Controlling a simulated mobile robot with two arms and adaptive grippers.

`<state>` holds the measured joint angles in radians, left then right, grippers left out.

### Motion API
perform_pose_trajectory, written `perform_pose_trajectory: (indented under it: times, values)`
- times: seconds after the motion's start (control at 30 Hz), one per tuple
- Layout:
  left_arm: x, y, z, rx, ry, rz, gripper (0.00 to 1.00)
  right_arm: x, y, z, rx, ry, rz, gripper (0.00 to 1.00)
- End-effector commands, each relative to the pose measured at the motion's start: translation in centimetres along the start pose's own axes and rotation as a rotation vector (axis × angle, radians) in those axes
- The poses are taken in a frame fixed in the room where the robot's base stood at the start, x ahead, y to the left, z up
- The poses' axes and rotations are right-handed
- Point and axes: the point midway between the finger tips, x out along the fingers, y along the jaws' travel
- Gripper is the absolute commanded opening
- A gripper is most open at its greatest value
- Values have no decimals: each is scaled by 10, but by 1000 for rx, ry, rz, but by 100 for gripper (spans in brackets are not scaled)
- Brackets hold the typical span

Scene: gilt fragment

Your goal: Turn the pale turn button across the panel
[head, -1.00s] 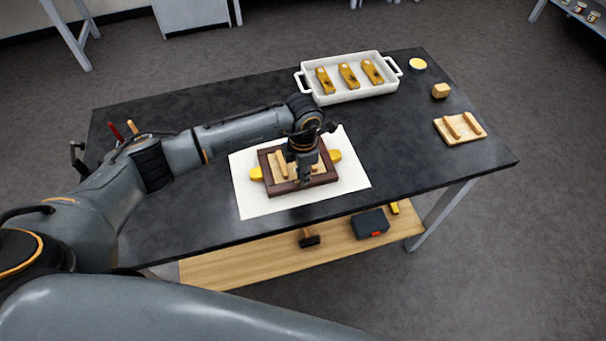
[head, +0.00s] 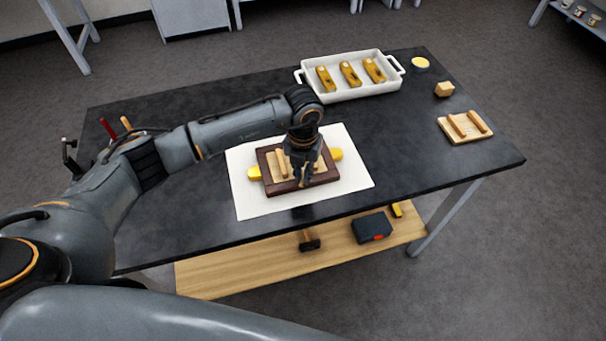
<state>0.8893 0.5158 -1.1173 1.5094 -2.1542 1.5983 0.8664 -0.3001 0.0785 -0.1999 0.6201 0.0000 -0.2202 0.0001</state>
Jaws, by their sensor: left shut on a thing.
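A dark brown frame (head: 327,177) holds a pale panel (head: 285,183) with a pale bar (head: 283,163) standing out at its left part. Yellow pieces show at the frame's left (head: 254,173) and right (head: 336,154) sides. My left gripper (head: 303,184) points down at the front part of the frame and is shut on the pale turn button, which its fingers mostly hide. The button's exact angle cannot be told. My right gripper is not in view.
The frame lies on a white sheet (head: 245,205) on a black table (head: 430,180). A white tray (head: 345,94) with several yellow pieces, a yellow-topped round dish (head: 420,64), a wooden block (head: 444,89) and a pale board with two bars (head: 462,134) stand behind and right. The right front is clear.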

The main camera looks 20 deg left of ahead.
Motion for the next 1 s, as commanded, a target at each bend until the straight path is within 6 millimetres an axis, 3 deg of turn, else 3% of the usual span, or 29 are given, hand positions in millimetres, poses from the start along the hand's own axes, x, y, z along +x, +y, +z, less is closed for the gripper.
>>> perform_pose_trajectory:
  times: [0.5,1.0]
  values:
    - [0,0,0,-434,-1,-1,0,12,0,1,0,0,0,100]
    - [-1,0,0,-596,-1,-1,0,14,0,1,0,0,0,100]
